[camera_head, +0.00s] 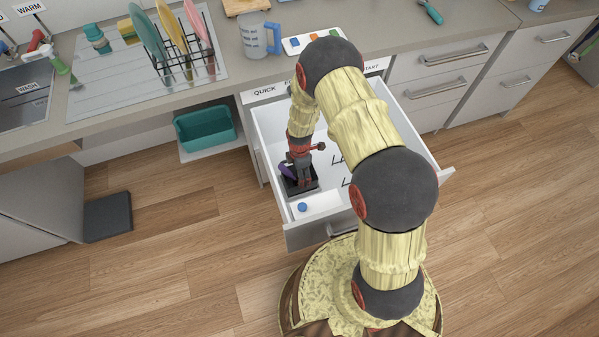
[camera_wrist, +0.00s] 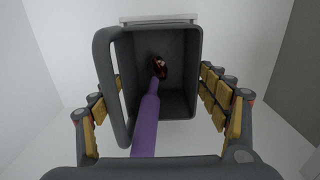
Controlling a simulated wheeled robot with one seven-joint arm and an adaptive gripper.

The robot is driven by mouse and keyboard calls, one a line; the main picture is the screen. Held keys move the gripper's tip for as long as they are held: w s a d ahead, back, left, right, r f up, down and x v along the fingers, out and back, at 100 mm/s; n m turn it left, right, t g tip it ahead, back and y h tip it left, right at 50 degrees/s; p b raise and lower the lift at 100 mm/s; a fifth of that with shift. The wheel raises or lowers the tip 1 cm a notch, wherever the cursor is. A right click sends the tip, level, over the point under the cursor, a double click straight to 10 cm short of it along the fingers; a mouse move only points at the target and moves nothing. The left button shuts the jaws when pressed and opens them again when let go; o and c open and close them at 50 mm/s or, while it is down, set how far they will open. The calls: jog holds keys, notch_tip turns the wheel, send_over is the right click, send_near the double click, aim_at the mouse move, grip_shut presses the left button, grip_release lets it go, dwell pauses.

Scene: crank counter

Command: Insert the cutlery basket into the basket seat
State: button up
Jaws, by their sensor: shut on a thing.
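The dark grey cutlery basket (camera_wrist: 190,45) fills the middle of the wrist view, with its open top facing the camera. A purple-handled utensil (camera_wrist: 147,122) stands in it, and a loop handle (camera_wrist: 108,85) is on its left side. My gripper (camera_wrist: 162,105) has its fingers on both sides of the basket and is shut on it. In the head view, my gripper (camera_head: 301,172) points down into the open drawer, at the basket (camera_head: 303,188) near the drawer's front left. A pale ledge (camera_wrist: 158,18) shows behind the basket; I cannot tell whether it is the seat. The basket's underside is hidden.
My arm covers the drawer's right part. A dish rack (camera_head: 185,68) and a measuring jug (camera_head: 257,38) stand on the counter.

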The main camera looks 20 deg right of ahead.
jog(key=o, duration=1.2)
jog(key=shift+c, duration=0.2)
jog(key=shift+r, duration=0.1)
notch_tip(320, 180, up, 12)
